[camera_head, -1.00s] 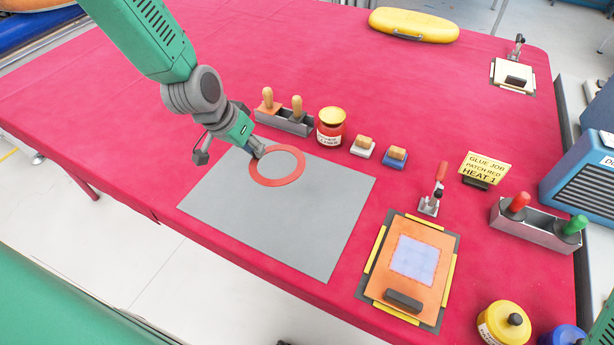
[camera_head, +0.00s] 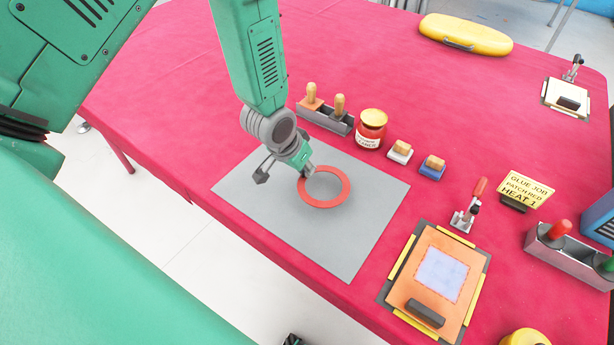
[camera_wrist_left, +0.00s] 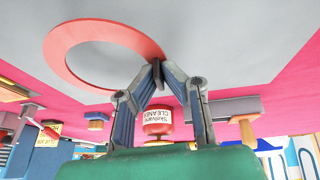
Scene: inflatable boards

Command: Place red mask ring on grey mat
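The red mask ring (camera_head: 343,200) is a flat red hoop over the grey mat (camera_head: 262,222) in the head view. It lies wholly within the mat's outline, near its middle. My left gripper (camera_head: 306,173) is at the ring's left edge, with its fingertips closed on the rim. In the left wrist view the fingertips (camera_wrist_left: 157,73) pinch the near rim of the ring (camera_wrist_left: 75,35), and the mat (camera_wrist_left: 215,35) fills the background. The ring is flat and close to the mat; I cannot tell if it touches. My right gripper is not seen.
Behind the mat stand a tool holder (camera_head: 325,119), a red cleaner jar (camera_head: 370,130) and two small blocks, one white (camera_head: 400,152), one blue (camera_head: 432,168). Right of it lies an orange patch board (camera_head: 438,278) with a clamp (camera_head: 467,212). The mat's left part is clear.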

